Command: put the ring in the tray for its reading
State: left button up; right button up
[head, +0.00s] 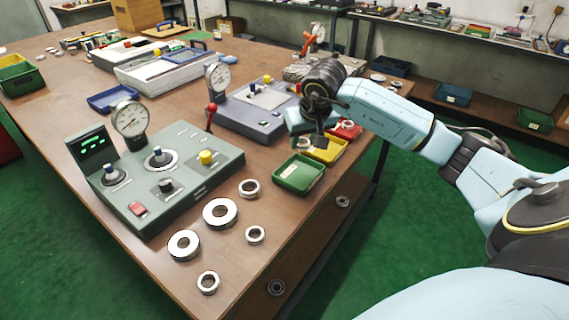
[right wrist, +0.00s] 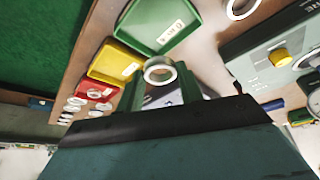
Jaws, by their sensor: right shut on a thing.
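My right gripper (head: 306,138) is shut on a steel bearing ring, above the table close to the trays. The held ring (right wrist: 160,71) shows between the two fingertips in the right wrist view. A green tray (head: 300,173), a yellow tray (head: 326,150) and a red tray (head: 347,130) stand in a row along the table's right edge. They also show in the right wrist view as green (right wrist: 160,25), yellow (right wrist: 115,62) and red (right wrist: 95,90). The grey-green gauge station (head: 165,175) has a lit green display (head: 92,145), too small to read. My left gripper is out of view.
Several loose rings lie at the table's near end, including a large one (head: 220,213). A second, grey-blue gauge station (head: 250,108) stands behind the trays' left side. A blue bin (head: 110,98) and a white case (head: 165,68) stand farther back.

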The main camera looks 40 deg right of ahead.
aim_at(299, 174)
notch_tip(299, 174, down, 6)
jog(key=shift+w+b, duration=0.15)
jog(key=shift+b, duration=0.3)
jog(key=shift+f, duration=0.25)
notch_tip(299, 174, down, 3)
jog(key=shift+f+b, duration=0.15)
jog(key=shift+b, duration=0.15)
jog(key=shift+f, duration=0.15)
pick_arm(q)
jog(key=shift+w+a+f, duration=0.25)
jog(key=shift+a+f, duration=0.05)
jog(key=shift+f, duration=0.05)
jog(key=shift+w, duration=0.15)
